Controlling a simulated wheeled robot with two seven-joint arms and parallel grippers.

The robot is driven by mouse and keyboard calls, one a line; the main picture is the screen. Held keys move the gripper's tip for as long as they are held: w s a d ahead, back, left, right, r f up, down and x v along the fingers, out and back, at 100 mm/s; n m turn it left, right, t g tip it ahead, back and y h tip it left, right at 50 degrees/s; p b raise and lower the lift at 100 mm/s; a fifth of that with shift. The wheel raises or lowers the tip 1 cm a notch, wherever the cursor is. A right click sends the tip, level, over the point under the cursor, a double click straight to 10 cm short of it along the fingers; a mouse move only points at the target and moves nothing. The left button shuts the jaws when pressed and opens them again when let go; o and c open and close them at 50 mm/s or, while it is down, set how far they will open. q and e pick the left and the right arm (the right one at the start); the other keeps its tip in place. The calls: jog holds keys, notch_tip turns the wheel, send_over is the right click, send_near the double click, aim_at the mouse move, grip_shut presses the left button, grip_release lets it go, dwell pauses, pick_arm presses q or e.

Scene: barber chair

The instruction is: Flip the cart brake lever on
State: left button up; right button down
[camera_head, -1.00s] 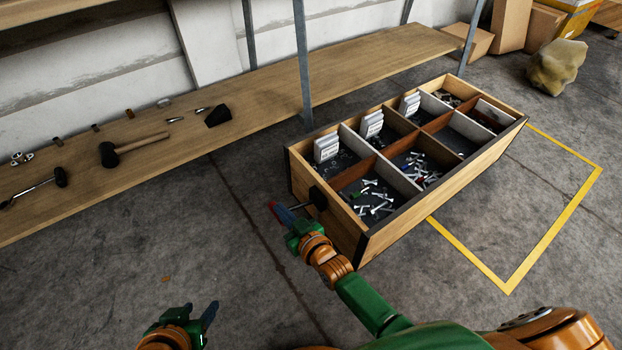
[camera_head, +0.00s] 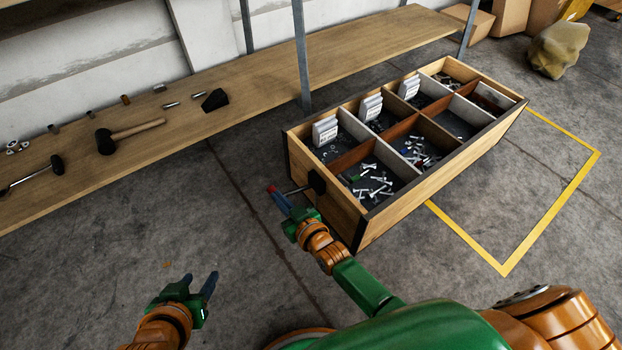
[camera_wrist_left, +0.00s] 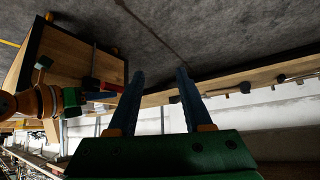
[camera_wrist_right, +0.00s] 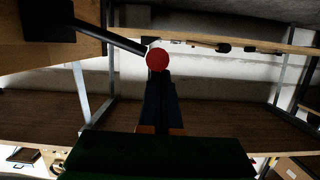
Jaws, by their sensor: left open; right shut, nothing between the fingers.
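The wooden cart (camera_head: 420,180) is a long box with divided compartments. Its brake lever (camera_head: 297,190) is a dark rod on a black mount at the cart's near left end. In the right wrist view the lever rod (camera_wrist_right: 112,38) ends in a round red knob (camera_wrist_right: 157,59). My right gripper (camera_head: 276,197) is shut with nothing between its fingers. Its fingertips (camera_wrist_right: 158,80) appear right at the knob; I cannot tell if they touch it. My left gripper (camera_head: 200,281) is open and empty above the floor, left of the cart and away from the lever.
A long wooden shelf (camera_head: 240,100) with a mallet (camera_head: 125,135) and small tools runs behind, with a metal post (camera_head: 301,60) near the cart. A yellow floor line (camera_head: 555,210) lies right of the cart.

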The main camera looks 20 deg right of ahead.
notch_tip(320, 180, up, 2)
jog(key=shift+r+p, duration=0.25)
jog(key=shift+p, duration=0.85)
notch_tip(320, 180, up, 2)
jog(key=shift+a+r+p, duration=0.1)
jog(key=shift+p, duration=0.95)
pick_arm(q)
jog(key=s+a+f+g+p, duration=0.2)
jog(key=s+f+g, duration=0.1)
jog(key=s+f, duration=0.3)
jog(key=s+a+f+g+y+p, duration=0.1)
jog(key=s+a+f+g+p, duration=0.1)
jog(key=s+f, duration=0.5)
jog(key=shift+s+f+g, duration=0.15)
jog(key=shift+f+g, duration=0.35)
jog(key=shift+f, duration=1.7)
pick_arm(e)
jog(key=f+v, duration=0.1)
jog(key=v, duration=0.9)
jog(key=shift+s, duration=0.1)
